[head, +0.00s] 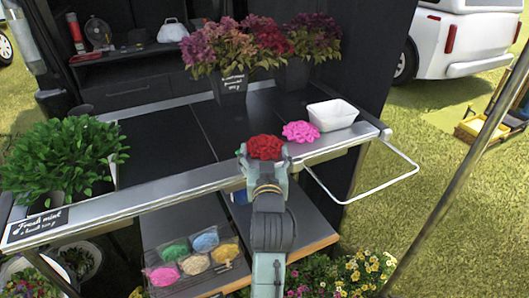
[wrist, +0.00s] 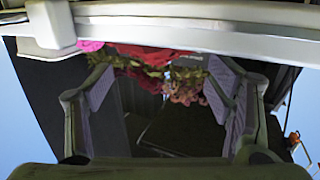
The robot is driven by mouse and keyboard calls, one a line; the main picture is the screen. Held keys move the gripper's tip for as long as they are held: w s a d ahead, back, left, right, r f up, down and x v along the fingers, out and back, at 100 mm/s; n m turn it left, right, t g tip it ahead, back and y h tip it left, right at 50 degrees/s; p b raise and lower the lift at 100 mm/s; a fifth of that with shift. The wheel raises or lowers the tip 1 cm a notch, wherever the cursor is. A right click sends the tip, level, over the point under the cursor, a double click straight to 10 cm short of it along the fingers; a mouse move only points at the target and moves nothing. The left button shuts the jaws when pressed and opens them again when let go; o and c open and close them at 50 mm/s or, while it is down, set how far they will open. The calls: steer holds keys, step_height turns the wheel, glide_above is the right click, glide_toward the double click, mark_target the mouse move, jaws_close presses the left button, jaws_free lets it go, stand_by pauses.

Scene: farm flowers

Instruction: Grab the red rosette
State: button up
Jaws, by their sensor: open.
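The red rosette (head: 265,147) lies at the front of the counter in the head view, just past my gripper (head: 264,160). In the wrist view the red rosette (wrist: 145,56) shows near the top, in the gap between the fingers. My gripper (wrist: 160,88) is open, with one finger on each side and nothing clearly held. I cannot tell whether a finger touches the rosette. A pink rosette (head: 302,132) lies to its right; part of it shows in the wrist view (wrist: 90,46).
A white tub (head: 332,115) stands right of the pink rosette. Potted flowers (head: 235,80) stand behind, and a leafy green plant (head: 62,160) stands left. The counter's metal front edge (head: 165,187) runs under my arm. A lower shelf (head: 310,228) holds colored packets. The middle counter is clear.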

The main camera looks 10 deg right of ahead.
mark_target(265, 142)
steer(key=p+x, duration=0.2)
steer(key=x, duration=0.4)
steer(key=shift+w+d+r, duration=0.15)
steer(key=shift+w+d, duration=0.05)
steer(key=shift+w, duration=0.05)
steer(key=c, duration=1.4)
